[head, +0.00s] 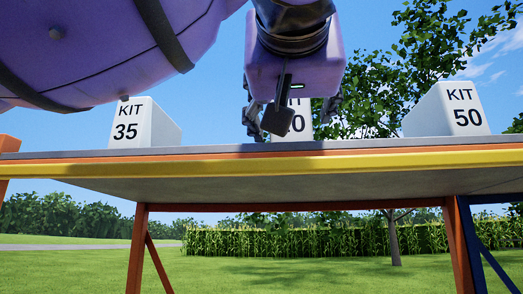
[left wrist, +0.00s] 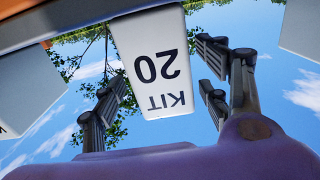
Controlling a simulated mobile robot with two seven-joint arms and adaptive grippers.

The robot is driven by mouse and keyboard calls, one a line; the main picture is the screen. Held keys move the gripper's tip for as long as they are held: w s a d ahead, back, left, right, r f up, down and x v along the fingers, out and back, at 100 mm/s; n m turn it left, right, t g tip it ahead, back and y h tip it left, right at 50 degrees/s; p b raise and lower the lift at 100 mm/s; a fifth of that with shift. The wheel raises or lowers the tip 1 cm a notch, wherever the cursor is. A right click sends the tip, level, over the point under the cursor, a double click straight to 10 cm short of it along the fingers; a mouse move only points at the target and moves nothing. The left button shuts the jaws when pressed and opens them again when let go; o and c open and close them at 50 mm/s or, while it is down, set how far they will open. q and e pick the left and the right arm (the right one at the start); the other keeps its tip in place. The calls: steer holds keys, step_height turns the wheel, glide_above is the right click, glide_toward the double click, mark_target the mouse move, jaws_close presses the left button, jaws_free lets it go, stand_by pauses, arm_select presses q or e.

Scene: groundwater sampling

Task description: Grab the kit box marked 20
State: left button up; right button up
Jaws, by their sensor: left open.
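The white kit box marked 20 (left wrist: 150,40) shows clearly in the left wrist view, its label upside down in that picture. In the head view the box (head: 304,113) stands on the table in the middle, partly hidden by my left gripper (head: 291,112). My left gripper (left wrist: 160,88) is open and empty. In the left wrist view its fingers frame the box, one on each side; I cannot tell how much depth lies between them and the box. My right gripper is not in view.
White boxes marked 35 (head: 126,118) and 50 (head: 460,112) stand left and right on the same table, with gaps between the boxes. The table (head: 260,166) has a yellow front edge, seen from below, so its top surface is mostly hidden. Grass and trees lie behind.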

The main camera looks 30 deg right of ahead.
arm_select(q)
steer(key=x, duration=0.4)
steer(key=shift+w+f, duration=0.2)
steer(key=shift+w, duration=0.05)
steer(key=shift+a, duration=0.1)
steer(key=c, duration=1.5)
steer(key=shift+o, duration=0.2)
steer(key=shift+r, duration=0.15)
